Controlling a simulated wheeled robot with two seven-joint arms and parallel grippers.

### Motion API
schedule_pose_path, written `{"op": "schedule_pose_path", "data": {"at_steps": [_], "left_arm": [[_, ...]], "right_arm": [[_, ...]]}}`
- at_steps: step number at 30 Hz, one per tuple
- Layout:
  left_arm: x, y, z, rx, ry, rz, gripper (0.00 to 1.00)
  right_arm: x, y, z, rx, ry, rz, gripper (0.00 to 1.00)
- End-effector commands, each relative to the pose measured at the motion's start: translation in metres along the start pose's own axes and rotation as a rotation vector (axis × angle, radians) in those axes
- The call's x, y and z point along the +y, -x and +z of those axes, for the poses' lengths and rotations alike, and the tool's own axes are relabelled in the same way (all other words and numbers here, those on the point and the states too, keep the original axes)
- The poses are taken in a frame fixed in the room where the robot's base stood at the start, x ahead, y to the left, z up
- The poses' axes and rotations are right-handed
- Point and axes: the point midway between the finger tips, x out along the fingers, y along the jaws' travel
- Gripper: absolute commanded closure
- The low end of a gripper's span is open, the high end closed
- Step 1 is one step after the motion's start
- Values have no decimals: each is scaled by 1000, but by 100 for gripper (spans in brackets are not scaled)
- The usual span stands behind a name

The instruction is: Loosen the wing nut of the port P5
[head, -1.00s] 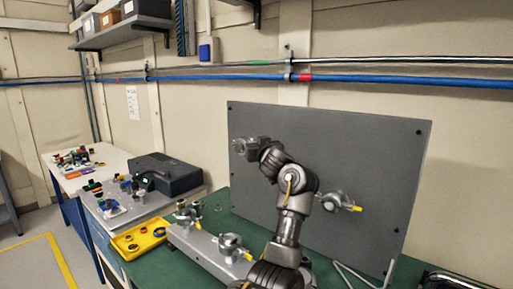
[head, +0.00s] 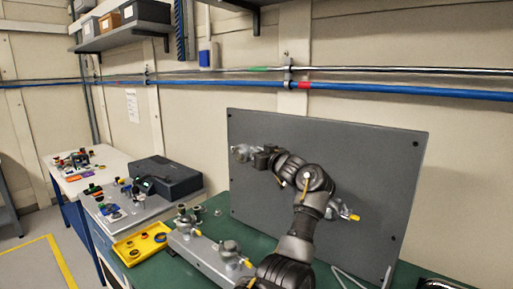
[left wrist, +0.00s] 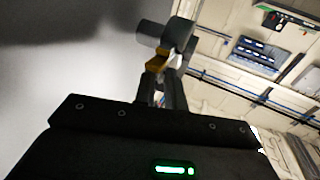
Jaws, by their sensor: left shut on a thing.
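A dark grey upright panel (head: 375,160) carries two metal clamp ports. My left gripper (head: 262,157) reaches the panel's upper left port (head: 240,152) and partly covers it. In the left wrist view, the fingers (left wrist: 161,88) are shut on a yellow-brown wing nut (left wrist: 158,62) beside a grey clamp body (left wrist: 165,35). The other panel port (head: 342,211), with a yellow wing nut, sits lower right, partly behind my arm. I cannot read any port label, so I cannot tell which is P5. My right gripper is not in view.
A grey block with further clamp ports (head: 205,248) stands on the green bench, left of my arm. A yellow tray (head: 128,254) with rings and a dark case (head: 168,178) lie further left. A wire stand foot (head: 345,279) shows at the panel's base.

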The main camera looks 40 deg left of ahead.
Motion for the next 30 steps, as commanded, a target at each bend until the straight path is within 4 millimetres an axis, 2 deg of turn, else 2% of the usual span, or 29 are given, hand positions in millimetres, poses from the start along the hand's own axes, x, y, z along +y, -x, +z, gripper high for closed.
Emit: {"op": "schedule_pose_path", "data": {"at_steps": [3,15,30], "left_arm": [[4,0,-2,-3,-3,-68,100],[6,0,0,-3,-2,-226,100],[7,-1,2,-3,-1,-275,100]], "right_arm": [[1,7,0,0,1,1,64],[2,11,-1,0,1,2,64],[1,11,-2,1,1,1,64]]}}
